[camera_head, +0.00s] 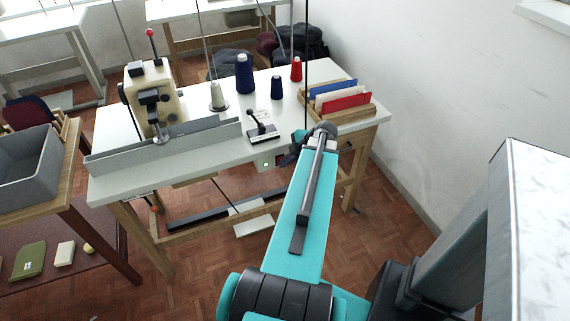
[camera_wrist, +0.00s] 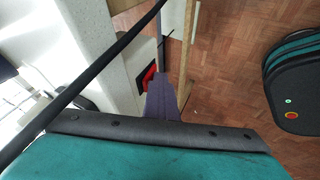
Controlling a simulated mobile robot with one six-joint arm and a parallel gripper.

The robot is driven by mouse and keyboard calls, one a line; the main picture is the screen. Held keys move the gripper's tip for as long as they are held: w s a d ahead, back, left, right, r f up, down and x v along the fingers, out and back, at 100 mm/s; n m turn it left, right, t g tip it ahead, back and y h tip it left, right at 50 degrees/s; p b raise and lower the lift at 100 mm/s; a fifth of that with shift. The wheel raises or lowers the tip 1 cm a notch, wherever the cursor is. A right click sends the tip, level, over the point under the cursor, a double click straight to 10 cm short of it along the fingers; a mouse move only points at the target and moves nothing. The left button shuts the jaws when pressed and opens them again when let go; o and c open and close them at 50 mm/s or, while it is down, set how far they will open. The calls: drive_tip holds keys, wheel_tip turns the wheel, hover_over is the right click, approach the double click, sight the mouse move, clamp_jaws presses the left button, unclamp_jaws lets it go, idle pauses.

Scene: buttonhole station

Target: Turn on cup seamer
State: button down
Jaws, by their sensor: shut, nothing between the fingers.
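The seamer, a cream sewing machine (camera_head: 150,100), stands at the left of the white table (camera_head: 200,152). A small switch panel on the table's front edge shows a pale green button (camera_head: 265,164) and a dark red part (camera_head: 281,160). My gripper (camera_head: 297,150) is at that edge, just right of the panel, partly hidden by my arm. In the wrist view my gripper (camera_wrist: 161,88) is shut and empty, its tips close beside a red switch part (camera_wrist: 149,74) on a black plate. I cannot tell whether they touch.
A black lever device (camera_head: 262,128) stands on the table behind the panel. Thread cones, including a large blue one (camera_head: 244,74), stand farther back. A wooden tray (camera_head: 345,113) with coloured cards is at the right. A grey bin (camera_head: 28,170) is at the left.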

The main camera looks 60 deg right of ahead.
drive_tip(key=shift+d+r, duration=0.15)
drive_tip(key=shift+r, duration=0.45)
drive_tip(key=shift+w, duration=0.1)
drive_tip(key=s+a+r+p, duration=0.2)
drive_tip(key=s+r+p, duration=0.6)
drive_tip(key=s+p, duration=0.1)
drive_tip(key=shift+a+r+p, duration=0.2)
drive_tip(key=shift+a+p, duration=0.15)
drive_tip(key=shift+p, duration=0.35)
idle(0.9)
idle(0.5)
